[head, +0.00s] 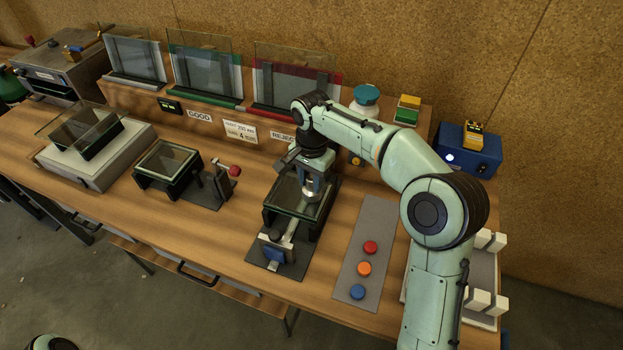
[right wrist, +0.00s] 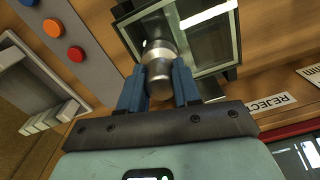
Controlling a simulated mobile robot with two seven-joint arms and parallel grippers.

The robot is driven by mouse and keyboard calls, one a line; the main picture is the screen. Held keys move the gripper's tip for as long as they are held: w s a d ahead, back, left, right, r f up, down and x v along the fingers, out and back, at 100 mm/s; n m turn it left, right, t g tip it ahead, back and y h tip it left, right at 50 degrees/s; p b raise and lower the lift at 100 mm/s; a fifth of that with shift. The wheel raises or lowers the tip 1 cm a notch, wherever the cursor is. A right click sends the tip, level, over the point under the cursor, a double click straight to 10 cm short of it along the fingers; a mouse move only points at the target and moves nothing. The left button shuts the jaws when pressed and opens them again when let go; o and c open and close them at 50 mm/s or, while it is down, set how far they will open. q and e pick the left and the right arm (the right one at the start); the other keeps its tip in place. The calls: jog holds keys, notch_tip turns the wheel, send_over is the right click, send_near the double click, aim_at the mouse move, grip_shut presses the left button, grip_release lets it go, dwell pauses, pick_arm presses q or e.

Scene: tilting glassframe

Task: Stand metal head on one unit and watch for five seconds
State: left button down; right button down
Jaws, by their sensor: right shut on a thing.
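My right gripper (head: 313,183) is over the glass unit (head: 296,205) on the dark base plate, right of the table's middle. Its blue fingers (right wrist: 158,88) are shut on the metal head (right wrist: 158,58), a silver cylinder. The metal head (head: 311,196) looks upright, its lower end over the unit's glass near the far right part. I cannot tell whether it touches the glass. The right wrist view also shows part of the framed unit (right wrist: 208,30) beyond the head. My left gripper is not in view.
A second glass frame unit (head: 168,160) stands left beside a red-knobbed clamp (head: 233,172). Three racks with glass panes line the back, behind the GOOD sign (head: 199,115) and the REJECT sign (head: 284,136). A grey panel (head: 352,225) with three coloured buttons lies to the right.

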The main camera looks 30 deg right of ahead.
aim_at(312, 177)
jog(key=shift+f, duration=0.15)
jog(key=c, duration=0.8)
grip_release()
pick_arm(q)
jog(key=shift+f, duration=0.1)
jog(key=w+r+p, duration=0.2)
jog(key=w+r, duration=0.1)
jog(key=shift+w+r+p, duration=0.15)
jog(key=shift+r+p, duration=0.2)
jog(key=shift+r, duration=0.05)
pick_arm(e)
notch_tip(312, 177, up, 12)
jog(key=shift+r, duration=0.2)
